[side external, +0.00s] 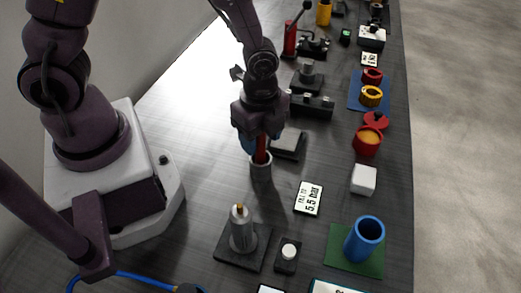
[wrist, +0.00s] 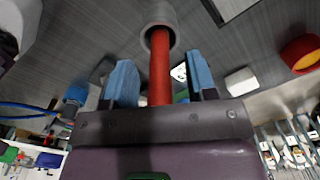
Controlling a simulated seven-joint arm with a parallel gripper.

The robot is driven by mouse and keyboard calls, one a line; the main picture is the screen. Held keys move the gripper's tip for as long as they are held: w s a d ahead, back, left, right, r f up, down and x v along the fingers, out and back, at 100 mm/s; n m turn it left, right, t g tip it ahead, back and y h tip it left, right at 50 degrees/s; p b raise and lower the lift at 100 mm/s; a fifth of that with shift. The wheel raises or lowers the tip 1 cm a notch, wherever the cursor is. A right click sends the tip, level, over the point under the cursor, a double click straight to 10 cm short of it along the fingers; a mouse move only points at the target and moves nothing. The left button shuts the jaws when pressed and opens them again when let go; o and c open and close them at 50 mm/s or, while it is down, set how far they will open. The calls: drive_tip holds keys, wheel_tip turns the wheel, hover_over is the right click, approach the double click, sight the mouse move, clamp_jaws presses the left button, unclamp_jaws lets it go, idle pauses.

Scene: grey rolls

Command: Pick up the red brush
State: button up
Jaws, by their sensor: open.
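The red brush (wrist: 160,70) shows as a red rod between my two blue fingers in the wrist view. Its far end goes into a grey cup (wrist: 158,16). In the side view the red brush (side external: 262,149) stands upright in the grey cup (side external: 261,172), partly hidden by my gripper (side external: 262,147). In the wrist view my gripper (wrist: 163,85) is open, with one finger on each side of the rod and a gap on both sides. The brush's lower end is hidden inside the cup.
A grey cylinder on a black plate (side external: 241,235) stands in front of the cup. A dark block (side external: 289,146) is just behind it. A label card (side external: 309,198) lies to the right. A blue cup (side external: 364,240), white block (side external: 364,180) and red pot (side external: 367,142) stand further right.

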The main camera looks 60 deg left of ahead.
clamp_jaws()
drive_tip(key=shift+r, duration=0.1)
wheel_tip(320, 180, up, 10)
drive_tip(key=shift+f, duration=0.1)
idle(0.5)
